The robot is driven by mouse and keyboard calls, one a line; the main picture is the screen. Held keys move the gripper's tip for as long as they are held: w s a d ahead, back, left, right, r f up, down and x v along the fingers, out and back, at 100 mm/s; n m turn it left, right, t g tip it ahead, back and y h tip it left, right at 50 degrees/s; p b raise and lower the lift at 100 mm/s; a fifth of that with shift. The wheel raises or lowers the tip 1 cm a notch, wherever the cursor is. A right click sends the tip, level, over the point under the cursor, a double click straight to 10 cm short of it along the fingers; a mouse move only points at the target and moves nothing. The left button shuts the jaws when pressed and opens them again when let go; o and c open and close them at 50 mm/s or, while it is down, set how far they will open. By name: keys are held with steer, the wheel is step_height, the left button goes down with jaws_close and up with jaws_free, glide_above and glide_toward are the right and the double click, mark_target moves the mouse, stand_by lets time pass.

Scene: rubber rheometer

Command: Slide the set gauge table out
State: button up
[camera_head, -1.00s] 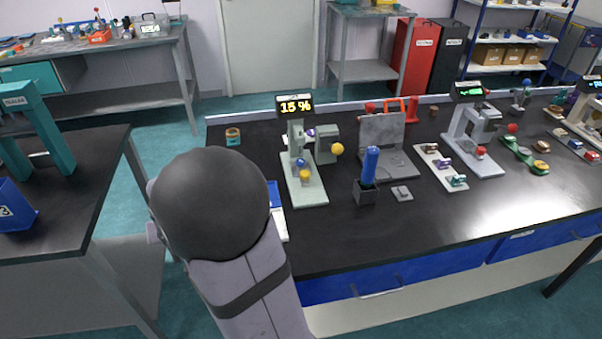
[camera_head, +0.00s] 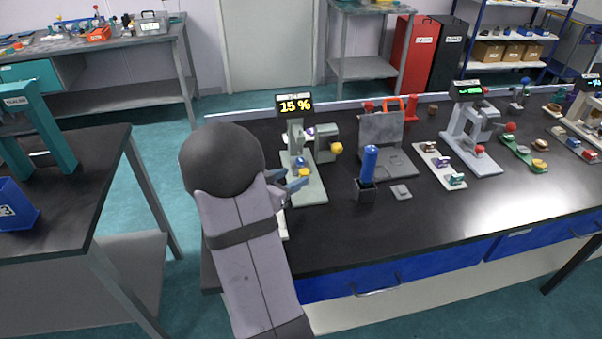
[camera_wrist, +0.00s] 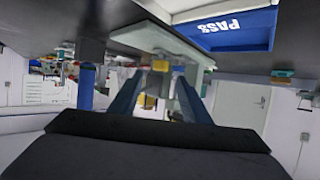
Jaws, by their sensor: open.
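The set gauge stands on the bench under a "15 %" display (camera_head: 295,104). It has a pale green base (camera_head: 315,196), an upright column and a yellow ball knob (camera_head: 336,148) on its right side. A small yellow knob (camera_head: 304,172) and a blue knob (camera_head: 300,161) sit low at its front. My gripper (camera_head: 297,178) is open beside these low knobs, at the left front of the gauge. In the wrist view, which looks upside down, the base (camera_wrist: 150,42) lies ahead of my open fingers, with yellow parts between them. I cannot tell whether the fingers touch anything.
A blue post in a dark holder (camera_head: 368,168) and a grey upright plate stand (camera_head: 380,135) are right of the gauge. A white strip with small samples (camera_head: 440,165) lies farther right. A blue tray marked PASS (camera_wrist: 240,28) is near in the wrist view.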

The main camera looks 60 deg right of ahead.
mark_target(303, 172)
steer(key=shift+x, duration=3)
jaws_close()
